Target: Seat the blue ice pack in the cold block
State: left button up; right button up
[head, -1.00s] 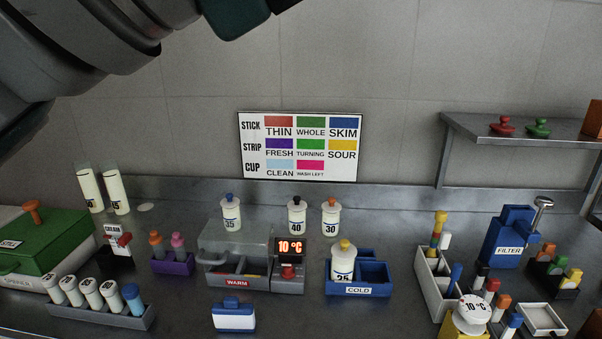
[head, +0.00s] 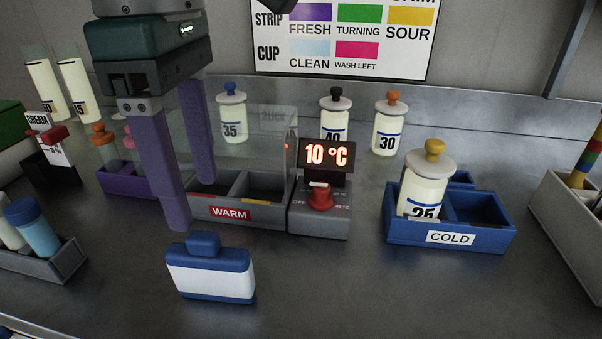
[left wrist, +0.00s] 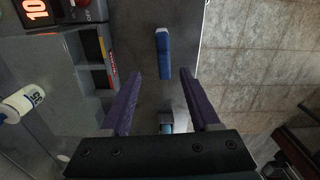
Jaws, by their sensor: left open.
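The blue ice pack (head: 212,270), with a white band and a blue cap, stands upright on the counter in front of the warm block. My left gripper (head: 191,203) is open, its purple fingers pointing down, above and just behind the pack in the head view. In the left wrist view the pack (left wrist: 163,55) shows beyond the open fingertips (left wrist: 161,74), between their lines; nothing is held. The blue cold block (head: 407,232) is at the right. A yellow-knobbed bottle marked 25 (head: 427,185) stands in its left compartment; its right front compartment looks empty. My right gripper is not in view.
The grey warm block (head: 262,215) with its clear cover is close behind my fingers. A red-knobbed controller (head: 320,220) reading 10 °C stands between the blocks. Bottles 35, 40 and 30 stand behind. The counter in front of the cold block is clear.

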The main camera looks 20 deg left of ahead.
aim_at(201, 235)
pick_arm(q)
jog(key=f, duration=0.6)
jog(key=shift+s+f, duration=0.35)
jog(key=shift+f, duration=0.05)
grip_shut()
dwell(1.0)
